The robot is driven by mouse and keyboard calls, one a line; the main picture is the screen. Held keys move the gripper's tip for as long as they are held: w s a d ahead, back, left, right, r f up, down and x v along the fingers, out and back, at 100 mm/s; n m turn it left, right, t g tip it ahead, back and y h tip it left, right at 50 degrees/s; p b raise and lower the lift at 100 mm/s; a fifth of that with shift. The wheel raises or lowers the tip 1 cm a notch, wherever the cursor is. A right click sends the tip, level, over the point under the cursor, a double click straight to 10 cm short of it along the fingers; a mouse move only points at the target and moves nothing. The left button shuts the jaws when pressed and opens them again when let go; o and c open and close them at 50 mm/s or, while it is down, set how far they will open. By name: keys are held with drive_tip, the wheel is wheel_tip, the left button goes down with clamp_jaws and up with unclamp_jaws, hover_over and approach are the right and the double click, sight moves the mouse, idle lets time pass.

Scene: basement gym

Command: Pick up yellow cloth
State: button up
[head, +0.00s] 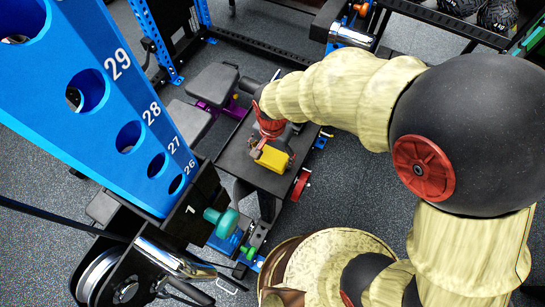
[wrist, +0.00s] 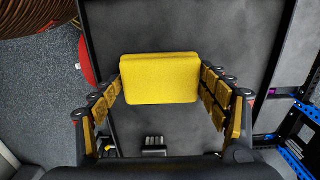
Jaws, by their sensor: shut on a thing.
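The yellow cloth (head: 272,158) looks like a thick folded rectangular pad. In the wrist view the cloth (wrist: 160,78) sits between the two padded fingers of my gripper (wrist: 165,90), with a finger against its left and right sides. In the head view my gripper (head: 262,148) reaches down over the dark flat bench top, with the cloth at its fingertips. I cannot tell whether the cloth touches the surface below.
The dark bench top (head: 238,158) has raised edges and bare room around the cloth. A blue numbered rack post (head: 120,110) stands at left. A teal dumbbell (head: 220,222) is in front of the bench. Grey padded seats (head: 212,84) are behind it.

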drive_tip(key=shift+c, duration=0.9)
drive_tip(key=shift+r, duration=0.1)
drive_tip(key=shift+r, duration=0.6)
drive_tip(key=s+a+r+p, duration=0.5)
drive_tip(key=s+a+r, duration=0.1)
drive_tip(key=a+r, duration=0.5)
drive_tip(key=shift+a+r, duration=0.3)
drive_tip(key=shift+a, duration=0.6)
drive_tip(key=shift+w, duration=0.1)
drive_tip(key=o, duration=0.5)
drive_tip(key=shift+c, duration=1)
